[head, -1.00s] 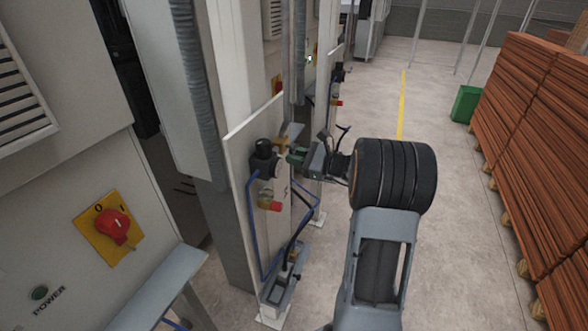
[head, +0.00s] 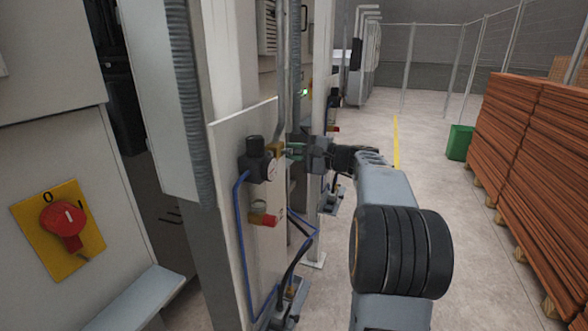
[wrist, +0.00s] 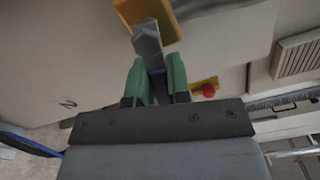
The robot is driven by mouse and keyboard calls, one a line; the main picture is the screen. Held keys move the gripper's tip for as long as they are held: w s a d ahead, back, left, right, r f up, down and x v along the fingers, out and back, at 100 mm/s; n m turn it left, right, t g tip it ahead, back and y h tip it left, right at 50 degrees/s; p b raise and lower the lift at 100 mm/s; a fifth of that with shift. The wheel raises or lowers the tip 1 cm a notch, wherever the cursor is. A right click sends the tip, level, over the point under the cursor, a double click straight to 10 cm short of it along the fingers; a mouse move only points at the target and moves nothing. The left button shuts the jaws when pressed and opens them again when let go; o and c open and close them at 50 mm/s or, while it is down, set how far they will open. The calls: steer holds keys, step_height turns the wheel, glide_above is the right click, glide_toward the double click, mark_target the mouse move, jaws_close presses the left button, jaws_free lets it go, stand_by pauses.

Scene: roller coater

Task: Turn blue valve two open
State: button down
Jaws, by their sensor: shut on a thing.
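The valve shows in the wrist view as a yellow brass body (wrist: 160,10) with a grey lever (wrist: 147,42) running down from it. A dark bluish part of the lever lies between the green fingers of my gripper (wrist: 156,68), which is shut on it. A figure "2" (wrist: 67,104) is marked on the pale panel beside it. In the head view my gripper (head: 294,151) is at the brass fitting (head: 276,149), right of a black regulator with a gauge (head: 258,160). The fingers hide much of the lever there.
A red-ended fitting (head: 264,219) and blue hoses (head: 241,230) are below the regulator. A red rotary switch on a yellow plate (head: 62,222) is at the left. Stacked brown boards (head: 540,170) stand at the right.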

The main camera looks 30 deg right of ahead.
steer(key=shift+w+r+n+b, duration=0.1)
steer(key=shift+r+n+b, duration=0.2)
steer(key=shift+n+b, duration=0.5)
steer(key=shift+r+n+b, duration=0.25)
steer(key=shift+n+b, duration=0.45)
steer(key=shift+n, duration=0.1)
steer(key=shift+r, duration=0.1)
steer(key=c, duration=1.1)
jaws_free()
steer(key=shift+o, duration=0.2)
steer(key=shift+d, duration=0.1)
steer(key=v, duration=1.3)
steer(key=shift+s+d, duration=0.25)
steer(key=shift+s, duration=0.1)
